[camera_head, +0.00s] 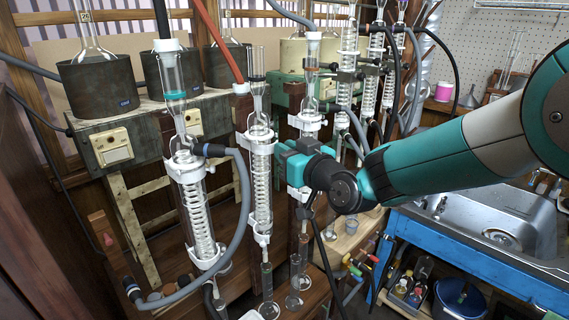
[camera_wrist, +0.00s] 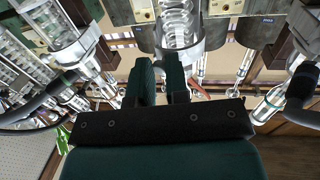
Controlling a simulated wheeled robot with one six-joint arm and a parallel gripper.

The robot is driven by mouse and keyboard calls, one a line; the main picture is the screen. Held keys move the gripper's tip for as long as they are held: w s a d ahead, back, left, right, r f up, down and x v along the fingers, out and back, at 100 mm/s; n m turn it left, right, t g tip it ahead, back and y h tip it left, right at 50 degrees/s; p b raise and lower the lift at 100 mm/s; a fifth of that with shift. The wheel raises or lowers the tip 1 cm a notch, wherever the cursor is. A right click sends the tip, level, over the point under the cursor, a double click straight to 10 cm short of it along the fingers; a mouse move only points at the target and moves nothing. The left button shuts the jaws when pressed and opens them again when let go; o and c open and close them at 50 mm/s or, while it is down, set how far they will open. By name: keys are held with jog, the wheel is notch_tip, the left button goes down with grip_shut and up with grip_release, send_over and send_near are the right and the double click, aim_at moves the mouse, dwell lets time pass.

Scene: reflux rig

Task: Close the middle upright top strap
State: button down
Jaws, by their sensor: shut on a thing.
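The middle upright (camera_head: 262,190) is a glass condenser with a coil, standing between a left one and one behind my gripper. Its white top strap (camera_head: 256,142) sits around its upper part. My gripper (camera_head: 284,149) is at the right of this strap, its green jaws shut on what appears to be the strap's edge. In the wrist view the two green fingers (camera_wrist: 162,68) are close together just below a grey-white band (camera_wrist: 183,50) around coiled glass. The held part is hidden between the fingers. I cannot tell whether the strap is fully closed.
The left condenser (camera_head: 197,215) has a grey hose (camera_head: 243,215) looping beside it. Heating mantles (camera_head: 95,85) with flasks stand behind. A metal sink (camera_head: 495,220) in a blue frame is at the right. More condensers and black hoses crowd the back.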

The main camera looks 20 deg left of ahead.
jog(key=shift+w+a+n+g+y+b, duration=0.15)
jog(key=shift+w+n+g+y+b, duration=0.35)
jog(key=shift+n+g+b, duration=0.5)
jog(key=shift+w+a+n+g+y+b, duration=0.2)
jog(key=shift+w+n+g+y+b, duration=0.3)
jog(key=shift+g+b, duration=0.8)
jog(key=shift+w+a+n+g+y+b, duration=0.15)
jog(key=shift+w+n+g+y+b, duration=0.3)
jog(key=shift+n+g+b, duration=0.6)
jog(key=shift+w+g, duration=0.15)
jog(key=shift+g, duration=0.2)
jog(key=c, duration=1.1)
grip_release()
jog(key=d+b, duration=0.1)
jog(key=d, duration=0.4)
jog(key=s+d+b, duration=0.1)
jog(key=d+b, duration=0.1)
jog(key=d, duration=0.4)
jog(key=s+d+b, duration=0.1)
jog(key=d+b, duration=0.1)
jog(key=d, duration=0.4)
jog(key=shift+d, duration=0.1)
